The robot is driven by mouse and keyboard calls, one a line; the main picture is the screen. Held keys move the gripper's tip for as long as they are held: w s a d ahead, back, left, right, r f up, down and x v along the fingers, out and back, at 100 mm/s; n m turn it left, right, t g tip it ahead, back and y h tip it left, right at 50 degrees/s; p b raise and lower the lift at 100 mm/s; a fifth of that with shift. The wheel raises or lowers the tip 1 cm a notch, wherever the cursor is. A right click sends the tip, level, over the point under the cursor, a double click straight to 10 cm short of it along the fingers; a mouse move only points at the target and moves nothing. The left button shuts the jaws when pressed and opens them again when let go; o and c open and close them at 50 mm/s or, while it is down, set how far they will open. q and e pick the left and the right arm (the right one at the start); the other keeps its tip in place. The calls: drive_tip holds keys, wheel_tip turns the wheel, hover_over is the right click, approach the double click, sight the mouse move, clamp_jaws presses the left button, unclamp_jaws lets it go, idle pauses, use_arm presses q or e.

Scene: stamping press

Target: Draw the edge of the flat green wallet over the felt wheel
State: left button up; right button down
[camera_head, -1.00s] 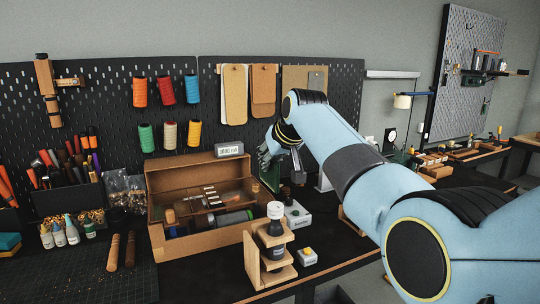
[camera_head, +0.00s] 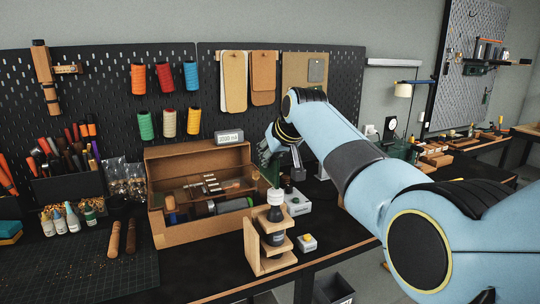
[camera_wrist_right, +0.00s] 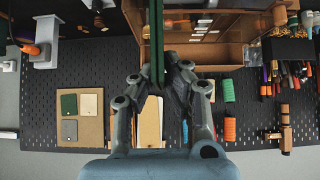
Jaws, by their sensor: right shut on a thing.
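The flat green wallet (camera_wrist_right: 155,38) shows edge-on in the right wrist view, as a thin upright strip between the fingers. My right gripper (camera_wrist_right: 158,80) is shut on it. I cannot pick out the felt wheel with certainty in either view. My left gripper is not in view.
The open wooden box (camera_head: 180,232) holds tools. A wooden stand (camera_head: 256,258) with a dark bottle and a small yellow-topped block (camera_head: 307,243) sit to its right. A white device (camera_head: 297,205) stands behind them. Pegboard with thread spools lies behind.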

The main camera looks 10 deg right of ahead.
sight(278, 171)
drive_tip(key=shift+f+b, duration=0.3)
drive_tip(key=shift+f, duration=0.2)
idle(0.4)
idle(0.8)
drive_tip(key=shift+f, duration=0.1)
drive_tip(key=shift+s+d+p, duration=0.1)
drive_tip(key=shift+s+p, duration=0.3)
drive_tip(key=shift+p, duration=0.35)
drive_tip(key=shift+s+d+p, duration=0.25)
drive_tip(key=shift+s+p, duration=0.5)
drive_tip(key=shift+s, duration=0.25)
drive_tip(key=shift+s, duration=0.1)
drive_tip(key=shift+s+d+f, duration=0.1)
drive_tip(key=shift+s+f, duration=0.05)
drive_tip(key=shift+s, duration=0.05)
drive_tip(key=shift+s+d, duration=0.25)
drive_tip(key=shift+s, duration=0.8)
